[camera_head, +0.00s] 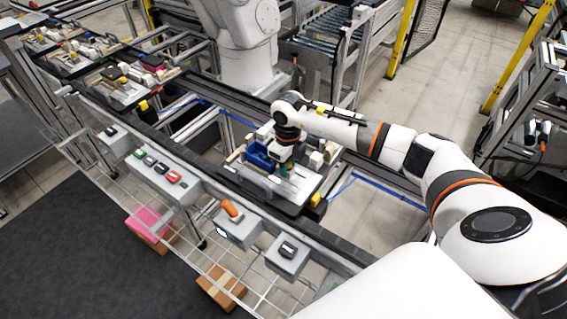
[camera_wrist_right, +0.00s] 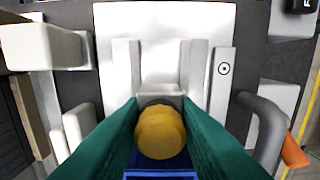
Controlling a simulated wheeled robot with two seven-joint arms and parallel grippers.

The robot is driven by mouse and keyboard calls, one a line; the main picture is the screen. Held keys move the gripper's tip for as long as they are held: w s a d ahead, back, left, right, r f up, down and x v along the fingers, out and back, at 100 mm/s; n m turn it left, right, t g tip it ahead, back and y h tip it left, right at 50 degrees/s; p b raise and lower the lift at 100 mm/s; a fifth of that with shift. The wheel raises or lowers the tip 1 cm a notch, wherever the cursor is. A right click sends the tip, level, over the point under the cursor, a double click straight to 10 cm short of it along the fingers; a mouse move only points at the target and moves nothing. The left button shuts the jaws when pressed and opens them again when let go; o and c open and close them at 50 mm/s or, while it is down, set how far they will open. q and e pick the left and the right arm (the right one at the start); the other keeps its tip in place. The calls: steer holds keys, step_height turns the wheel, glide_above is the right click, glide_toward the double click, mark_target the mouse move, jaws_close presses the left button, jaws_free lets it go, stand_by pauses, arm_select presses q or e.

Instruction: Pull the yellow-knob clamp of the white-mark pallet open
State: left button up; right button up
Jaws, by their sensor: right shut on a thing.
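My right gripper (camera_head: 286,171) reaches down over the nearest pallet (camera_head: 272,189) on the conveyor in the head view. In the right wrist view its green fingers (camera_wrist_right: 160,125) stand on both sides of a yellow knob (camera_wrist_right: 160,132) and are shut on it. The knob sits in front of a grey clamp body (camera_wrist_right: 160,92) between two upright guides, with a white plate (camera_wrist_right: 165,30) behind. A blue part (camera_wrist_right: 162,166) lies below the knob, and a blue block (camera_head: 260,154) shows beside the gripper in the head view. No white mark can be made out. My left gripper is not in view.
Other pallets with fixtures (camera_head: 122,85) stand farther up the conveyor at the left. Cardboard boxes (camera_head: 222,288) lie below. A grey curved handle (camera_wrist_right: 268,125) is close right of the fingers.

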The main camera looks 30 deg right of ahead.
steer(key=shift+s+d, duration=0.25)
steer(key=shift+s, duration=0.35)
steer(key=shift+s+d, duration=0.25)
steer(key=shift+s, duration=0.35)
steer(key=o, duration=0.8)
steer(key=shift+c, duration=0.2)
steer(key=shift+w, duration=0.1)
step_height(320, 180, up, 8)
steer(key=p, duration=0.5)
